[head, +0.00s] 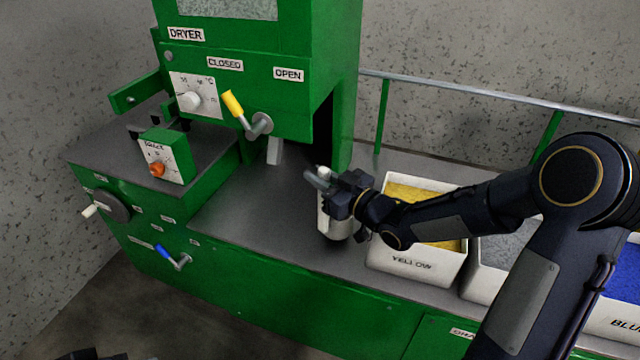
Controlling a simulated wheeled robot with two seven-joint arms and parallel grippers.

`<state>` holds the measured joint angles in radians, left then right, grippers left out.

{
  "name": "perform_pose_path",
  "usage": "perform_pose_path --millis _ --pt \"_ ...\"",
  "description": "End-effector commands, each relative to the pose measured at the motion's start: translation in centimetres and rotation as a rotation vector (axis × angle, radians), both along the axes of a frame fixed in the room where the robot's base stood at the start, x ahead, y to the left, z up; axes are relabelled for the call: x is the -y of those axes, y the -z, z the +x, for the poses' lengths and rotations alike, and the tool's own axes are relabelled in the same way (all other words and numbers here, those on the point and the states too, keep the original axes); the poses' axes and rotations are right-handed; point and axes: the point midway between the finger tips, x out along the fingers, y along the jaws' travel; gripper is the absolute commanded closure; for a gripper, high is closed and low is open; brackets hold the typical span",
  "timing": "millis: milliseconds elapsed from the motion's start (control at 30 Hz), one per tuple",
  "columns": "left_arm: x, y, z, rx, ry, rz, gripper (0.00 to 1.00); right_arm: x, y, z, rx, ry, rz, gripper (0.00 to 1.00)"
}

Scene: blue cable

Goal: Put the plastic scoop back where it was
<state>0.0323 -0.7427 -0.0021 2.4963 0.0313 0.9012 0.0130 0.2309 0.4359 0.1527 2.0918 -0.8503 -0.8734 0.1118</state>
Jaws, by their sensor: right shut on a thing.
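My right gripper (318,182) is over the grey worktop, just left of the yellow bin, and shut on a pale thing. This looks like the plastic scoop (334,222), a whitish, roughly upright body showing below and beside the jaws. The gripper and wrist hide part of it, and its full shape is unclear. Its lower end is close to the worktop; I cannot tell whether it touches. My left gripper is not clearly seen; only a dark shape shows at the bottom left edge.
The green dryer (250,75) with a yellow lever (233,104) stands behind and left. A small control box (165,158) and cranks are at far left. The white YELLOW bin (413,264), a grey-filled bin (486,282) and a blue-filled bin (613,322) line the right. The worktop (255,212) left of the gripper is clear.

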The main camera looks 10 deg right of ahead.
Motion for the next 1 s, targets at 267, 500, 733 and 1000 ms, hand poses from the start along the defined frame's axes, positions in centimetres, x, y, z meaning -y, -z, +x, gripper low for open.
perform_pose_path --millis 267,500,733,1000 --pt "0.0 0.4 0.0 0.000 0.000 0.000 0.70 0.0 2.2 0.0 0.001 0.001 0.001 1.00" --pt "0.0 0.9 0.0 0.000 0.000 0.000 0.70 0.0 2.6 0.0 0.000 0.001 0.001 1.00" --pt "0.0 0.8 0.0 0.000 0.000 0.000 0.70 0.0 2.6 0.0 -0.001 0.001 0.001 0.60" --pt "0.0 0.7 0.0 0.000 0.000 0.000 0.70 0.0 2.5 0.0 -0.001 0.001 0.001 0.60"
